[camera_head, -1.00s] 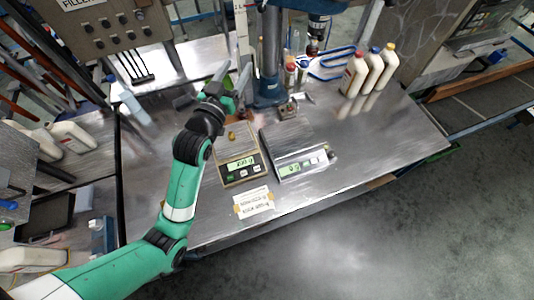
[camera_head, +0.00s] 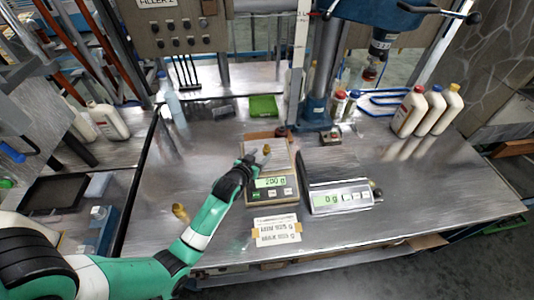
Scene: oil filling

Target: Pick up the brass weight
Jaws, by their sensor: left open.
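A small brass weight (camera_head: 269,157) sits on the pan of the left scale (camera_head: 283,148), whose green display reads about 200 g. My left gripper (camera_head: 262,153) is open and low over that pan, with its fingertips close by the weight. I cannot tell whether the fingers touch it, and they partly cover it. A second brass-coloured piece (camera_head: 180,212) is on the metal table, left of my left forearm. My right gripper is not in view.
A second scale (camera_head: 338,197) reading 0 g stands to the right. A paper label (camera_head: 276,230) lies in front. A green tray (camera_head: 263,107) and a blue drill-press-like column (camera_head: 318,85) are behind. Capped bottles (camera_head: 409,112) stand at back right. The table's right front is clear.

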